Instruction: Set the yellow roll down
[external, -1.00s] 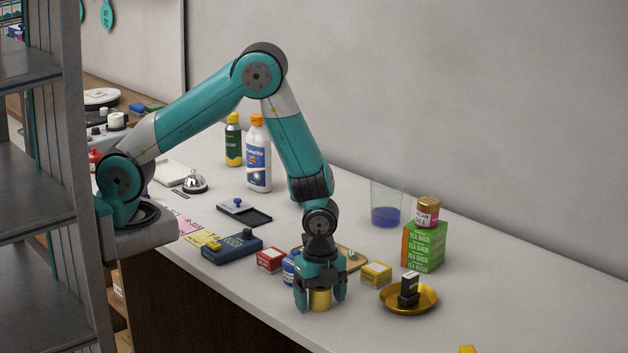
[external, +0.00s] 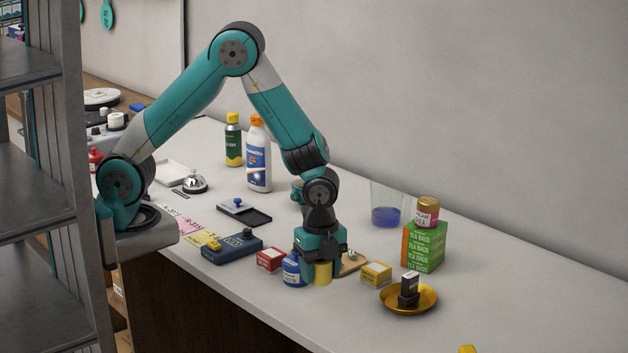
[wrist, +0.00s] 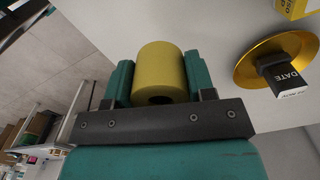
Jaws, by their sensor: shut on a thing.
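The yellow roll (external: 323,273) is a short cylinder held low in my gripper (external: 318,262), over the counter near its front edge. In the wrist view the yellow roll (wrist: 160,71) sits between the two teal fingers of my gripper (wrist: 160,80), its hollow end showing. The fingers are shut on it. In the external view the fingers partly cover its top. I cannot tell for sure how far its underside is from the counter (external: 330,320).
A blue bottle (external: 292,270) and a red box (external: 270,259) are close on the left. A yellow box (external: 376,274), a gold dish (external: 420,303) with a black stamp (external: 409,287) and a green tea box (external: 424,246) are on the right. The counter in front is bare.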

